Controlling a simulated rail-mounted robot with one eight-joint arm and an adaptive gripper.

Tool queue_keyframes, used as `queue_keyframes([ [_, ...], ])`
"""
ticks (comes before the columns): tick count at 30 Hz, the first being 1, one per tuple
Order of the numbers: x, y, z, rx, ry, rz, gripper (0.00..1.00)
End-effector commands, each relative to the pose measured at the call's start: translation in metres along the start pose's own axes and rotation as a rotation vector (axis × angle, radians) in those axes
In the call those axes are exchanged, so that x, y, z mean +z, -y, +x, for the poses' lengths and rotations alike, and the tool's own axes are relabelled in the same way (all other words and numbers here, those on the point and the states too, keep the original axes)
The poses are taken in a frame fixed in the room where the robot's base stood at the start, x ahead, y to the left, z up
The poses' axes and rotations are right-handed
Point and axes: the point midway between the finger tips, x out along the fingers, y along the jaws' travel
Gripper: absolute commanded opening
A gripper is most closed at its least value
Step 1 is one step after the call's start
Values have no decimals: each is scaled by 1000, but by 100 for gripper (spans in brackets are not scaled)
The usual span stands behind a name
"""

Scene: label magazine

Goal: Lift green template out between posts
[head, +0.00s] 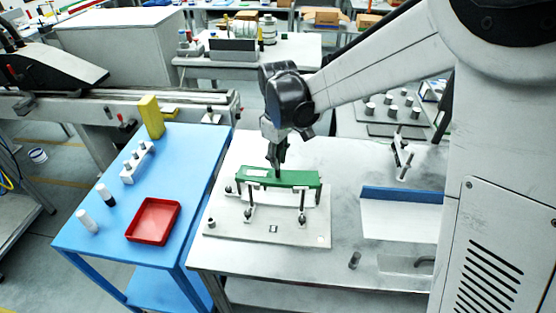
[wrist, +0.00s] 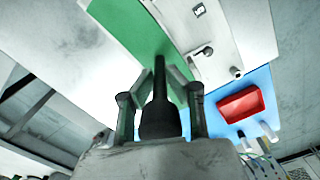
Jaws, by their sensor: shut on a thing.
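The green template (head: 300,179) is a long flat bar lying roughly level at the tops of the posts, above a pale base plate (head: 285,232). Two dark front posts, left (head: 250,205) and right (head: 302,206), stand along its near side. Whether it touches them cannot be told. My gripper (head: 277,165) points down at the template's middle. In the wrist view the fingers (wrist: 160,78) are closed around a dark upright stem (wrist: 160,92) on the template, whose green face (wrist: 130,28) shows beyond them. The far side of the template is hidden.
A blue table (head: 100,235) at left carries a red tray (head: 153,221), a yellow block (head: 151,117) and small bottles (head: 87,220). At right on the pale bench stand a blue-edged white panel (head: 400,215) and a small dark peg (head: 354,260). Bench space right of the plate is mostly clear.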

Motion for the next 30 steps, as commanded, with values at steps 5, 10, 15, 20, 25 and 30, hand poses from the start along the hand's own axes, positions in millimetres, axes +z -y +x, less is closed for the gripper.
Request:
queue_keyframes([
  [5, 0, 0, -9, 0, 0, 0, 0],
  [10, 0, 0, -16, 0, 0, 0, 0],
  [15, 0, 0, -23, 0, 0, 0, 0],
  [20, 0, 0, -30, 0, 0, 0, 0],
  [25, 0, 0, -37, 0, 0, 0, 0],
  [30, 0, 0, -40, 0, 0, 0, 0],
])
